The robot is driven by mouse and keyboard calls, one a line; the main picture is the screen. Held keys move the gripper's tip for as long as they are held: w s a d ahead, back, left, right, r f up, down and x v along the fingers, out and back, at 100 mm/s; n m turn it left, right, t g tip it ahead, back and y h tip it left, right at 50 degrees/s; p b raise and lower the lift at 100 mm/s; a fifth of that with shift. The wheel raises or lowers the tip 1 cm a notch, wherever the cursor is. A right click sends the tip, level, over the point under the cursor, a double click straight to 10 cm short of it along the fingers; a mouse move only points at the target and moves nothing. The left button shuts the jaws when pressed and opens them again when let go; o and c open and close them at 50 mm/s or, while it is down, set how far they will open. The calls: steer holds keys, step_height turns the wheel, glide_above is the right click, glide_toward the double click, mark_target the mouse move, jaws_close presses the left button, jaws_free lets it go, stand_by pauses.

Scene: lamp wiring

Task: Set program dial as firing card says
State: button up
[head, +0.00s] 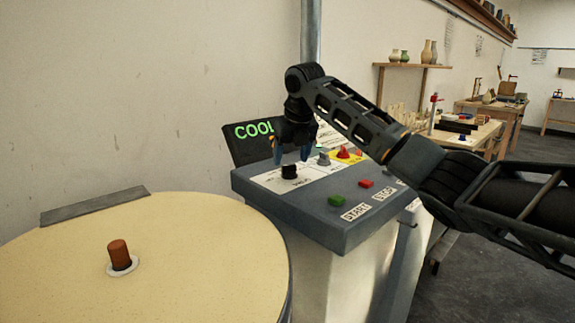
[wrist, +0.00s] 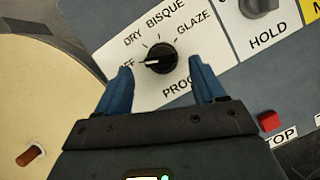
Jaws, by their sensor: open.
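The program dial (head: 289,172) is a black knob on a white plate on the sloping control panel. In the wrist view the dial (wrist: 160,58) has labels OFF, DRY, BISQUE and GLAZE around it. Its white pointer line points left, toward the partly hidden OFF label. My gripper (head: 291,156) is above the dial, fingers down. In the wrist view its two blue fingers are open, one on each side of the dial, with gaps between them and the knob. I cannot make out a firing card in either view.
A grey HOLD knob (wrist: 259,7) sits right of the dial. Green START (head: 336,200) and red STOP (head: 366,184) buttons are near the panel's front. A red knob (head: 344,152) stands on yellow. A display (head: 252,139) reads COOL. A round kiln lid (head: 190,255) is at left.

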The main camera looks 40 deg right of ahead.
mark_target(289, 166)
steer(key=shift+x, duration=1.75)
steer(key=shift+s, duration=0.1)
steer(key=c, duration=1.1)
